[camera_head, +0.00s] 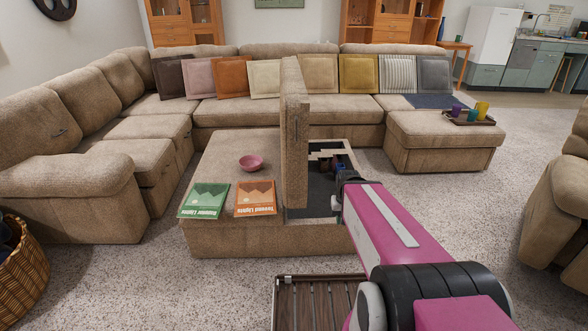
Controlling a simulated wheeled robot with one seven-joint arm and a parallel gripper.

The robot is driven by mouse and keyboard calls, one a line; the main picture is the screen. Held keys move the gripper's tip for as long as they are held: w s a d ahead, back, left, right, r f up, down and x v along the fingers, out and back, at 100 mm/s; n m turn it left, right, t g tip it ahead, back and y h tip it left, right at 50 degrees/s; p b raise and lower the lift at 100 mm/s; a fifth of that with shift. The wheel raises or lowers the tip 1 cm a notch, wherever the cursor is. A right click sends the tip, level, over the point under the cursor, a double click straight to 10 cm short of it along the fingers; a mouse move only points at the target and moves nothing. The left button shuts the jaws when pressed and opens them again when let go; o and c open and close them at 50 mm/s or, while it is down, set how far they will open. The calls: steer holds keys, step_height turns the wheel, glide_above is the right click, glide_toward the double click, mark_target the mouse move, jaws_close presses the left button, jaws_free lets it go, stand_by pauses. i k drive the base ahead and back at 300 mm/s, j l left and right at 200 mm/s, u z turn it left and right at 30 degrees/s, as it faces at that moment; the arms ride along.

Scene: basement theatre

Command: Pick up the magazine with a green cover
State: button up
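The magazine with a green cover (204,199) lies flat on the left top of the beige storage ottoman (228,236), near its front left edge. It has a pale mountain picture and a white title strip. A similar magazine with an orange cover (255,198) lies just right of it, with a small gap between them. My pink arm reaches in from the lower right toward the ottoman's open right side. I cannot make out my gripper beyond the arm's dark far joint. Nothing covers the green magazine.
A pink bowl (251,162) sits behind the magazines. The ottoman's raised lid (294,135) stands upright right of them, beside an open compartment. A slatted wooden piece (312,300) is in front, a wicker basket (22,262) at left. Carpet (150,280) is clear at front left.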

mark_target(205, 200)
steer(key=u, duration=1.25)
steer(key=i+j, duration=0.3)
